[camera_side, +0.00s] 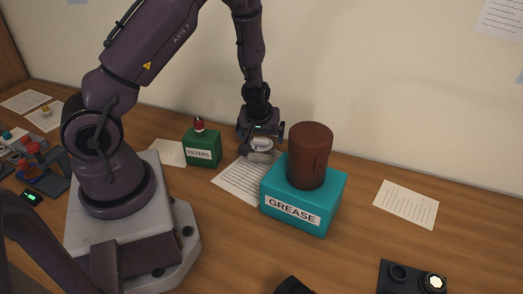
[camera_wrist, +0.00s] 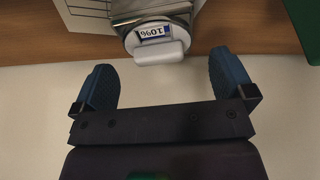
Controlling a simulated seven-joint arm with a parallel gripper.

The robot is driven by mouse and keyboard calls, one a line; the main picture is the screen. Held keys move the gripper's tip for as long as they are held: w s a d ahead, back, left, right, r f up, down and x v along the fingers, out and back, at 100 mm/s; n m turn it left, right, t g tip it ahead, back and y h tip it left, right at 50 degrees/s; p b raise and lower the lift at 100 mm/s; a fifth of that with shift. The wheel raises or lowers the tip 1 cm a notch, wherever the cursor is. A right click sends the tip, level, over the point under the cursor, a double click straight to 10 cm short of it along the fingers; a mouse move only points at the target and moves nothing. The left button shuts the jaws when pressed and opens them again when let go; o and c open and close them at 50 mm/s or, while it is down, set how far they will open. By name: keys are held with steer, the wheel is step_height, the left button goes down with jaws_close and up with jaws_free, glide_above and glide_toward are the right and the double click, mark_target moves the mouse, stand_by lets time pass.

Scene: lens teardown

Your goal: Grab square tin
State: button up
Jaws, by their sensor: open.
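My gripper (camera_side: 261,133) is open and hangs low near the wall, between two boxes. In the wrist view its two blue fingers (camera_wrist: 163,62) are spread with nothing between them. A silver-grey item (camera_side: 262,147) is just beyond the fingertips; its rounded pale end and small blue-edged label show in the wrist view (camera_wrist: 163,50). Its full shape is partly hidden by the gripper, so I cannot tell whether it is square. A green box marked FILTERS (camera_side: 201,153) stands left of the gripper. A teal box marked GREASE (camera_side: 292,208) stands to the right.
A brown cylinder (camera_side: 310,156) stands on the teal box, close to my gripper's right. A small red-topped item (camera_side: 198,125) sits on the green box. Paper sheets lie on the wooden table (camera_side: 350,250). The wall (camera_side: 400,120) is close behind. A dark plate with round parts (camera_side: 412,280) is at front right.

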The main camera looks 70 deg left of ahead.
steer(key=x, duration=0.4)
steer(key=shift+s+d+f, duration=0.1)
steer(key=shift+d+f, duration=0.1)
steer(key=shift+f, duration=0.2)
steer(key=shift+c, duration=0.2)
steer(key=c, duration=1)
steer(key=shift+o, duration=0.2)
steer(key=shift+r, duration=0.15)
